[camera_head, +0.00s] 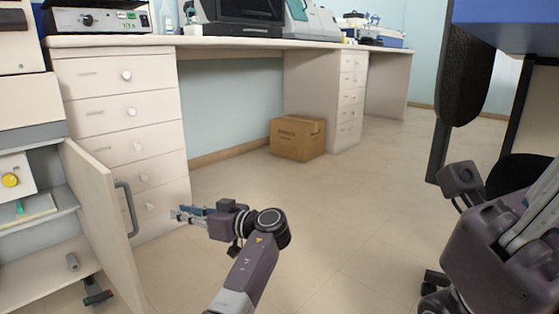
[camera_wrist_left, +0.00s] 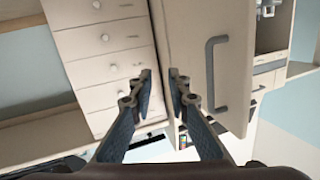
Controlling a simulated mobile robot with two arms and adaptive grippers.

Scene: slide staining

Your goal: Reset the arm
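My left gripper (camera_head: 180,214) is in the head view, in front of the white drawer cabinet and to the right of the open cabinet door (camera_head: 103,215). Its fingers are blue-grey. In the left wrist view the left gripper (camera_wrist_left: 161,76) shows two fingers with a narrow gap between the tips and nothing held between them. The door's grey handle (camera_head: 126,208) is left of the gripper and apart from it.
The drawer cabinet (camera_head: 122,75) stands behind the left gripper. A cardboard box (camera_head: 298,138) sits on the floor under the bench. The open door's handle also shows in the left wrist view (camera_wrist_left: 211,75). A dark chair (camera_head: 466,77) stands at right. The middle floor is clear.

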